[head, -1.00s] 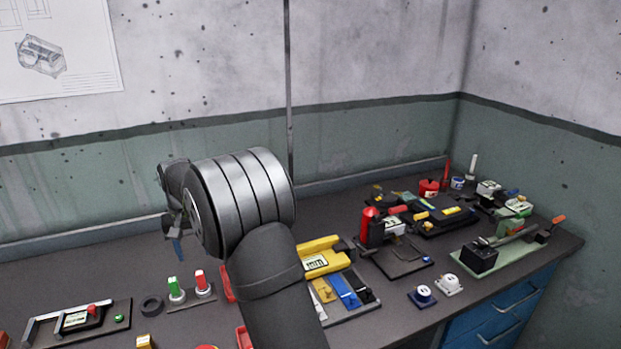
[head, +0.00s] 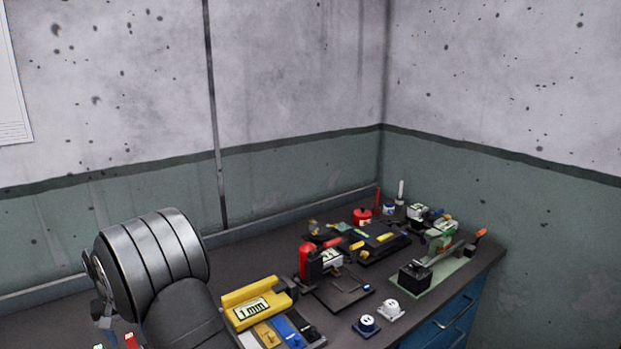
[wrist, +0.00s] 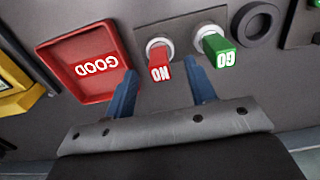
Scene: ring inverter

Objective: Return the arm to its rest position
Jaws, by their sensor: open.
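My gripper (wrist: 162,92) shows in the wrist view with two blue fingers spread apart and nothing between them. It is above the bench, near a red block marked NO (wrist: 160,68) and a green block marked GO (wrist: 216,47), each on a round light-coloured base. I cannot tell whether the fingers touch anything. In the head view my grey arm is at the lower left, and the fingers are mostly hidden behind it or out of frame.
A red tray marked GOOD (wrist: 85,65) and a dark ring (wrist: 257,24) lie near the gripper. A yellow 1 mm gauge block (head: 253,305) stands right of my arm. Several tools and fixtures crowd the bench's right end, by blue drawers (head: 440,322).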

